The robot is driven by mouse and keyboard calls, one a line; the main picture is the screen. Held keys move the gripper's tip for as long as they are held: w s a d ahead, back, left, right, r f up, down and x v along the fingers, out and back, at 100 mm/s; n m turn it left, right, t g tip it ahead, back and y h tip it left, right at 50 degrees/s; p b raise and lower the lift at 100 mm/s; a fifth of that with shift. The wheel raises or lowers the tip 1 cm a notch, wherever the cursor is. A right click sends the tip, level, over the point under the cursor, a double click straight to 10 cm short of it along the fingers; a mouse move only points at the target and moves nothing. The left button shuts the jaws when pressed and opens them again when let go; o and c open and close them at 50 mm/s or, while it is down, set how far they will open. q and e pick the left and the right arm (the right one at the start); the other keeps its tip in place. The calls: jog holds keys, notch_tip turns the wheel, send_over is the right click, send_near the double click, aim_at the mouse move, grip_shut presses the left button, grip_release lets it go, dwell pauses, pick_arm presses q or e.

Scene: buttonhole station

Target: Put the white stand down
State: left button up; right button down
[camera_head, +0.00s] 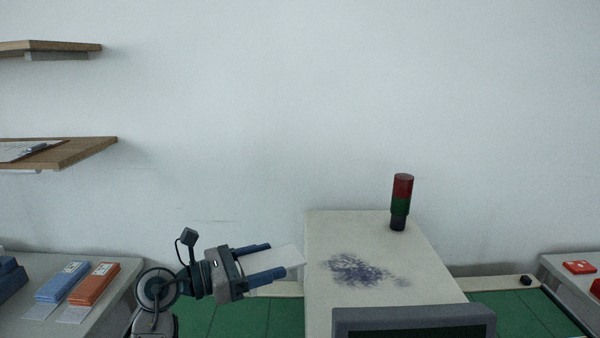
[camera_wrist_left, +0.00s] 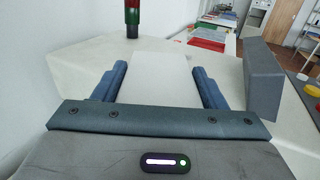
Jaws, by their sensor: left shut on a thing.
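The white stand (camera_head: 287,256) shows as a flat pale plate between the fingers of my left gripper (camera_head: 276,259). My left gripper is shut on it and holds it just left of the pale machine top. In the left wrist view the white stand (camera_wrist_left: 160,78) lies between the two blue fingers of the gripper (camera_wrist_left: 159,72) and reaches a little past their tips. My right gripper is not in view.
The pale machine top (camera_head: 325,232) has a dark purple stain (camera_head: 358,270), a red and green signal lamp (camera_head: 401,202) at the back and a grey screen (camera_head: 413,320) in front. A left table (camera_head: 118,275) holds blue (camera_head: 62,281) and orange (camera_head: 95,284) boxes. Wooden shelves (camera_head: 85,150) hang above.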

pick_arm(q)
jog(key=s+a+f+n+t+y, duration=0.7)
jog(key=s+a+f, duration=0.3)
jog(key=a+f, duration=0.3)
notch_tip(320, 180, down, 3)
jog(key=shift+s+r+t+y, duration=0.2)
jog(key=shift+t+y, duration=0.1)
jog(key=shift+t, duration=0.3)
jog(key=shift+a+f, duration=0.1)
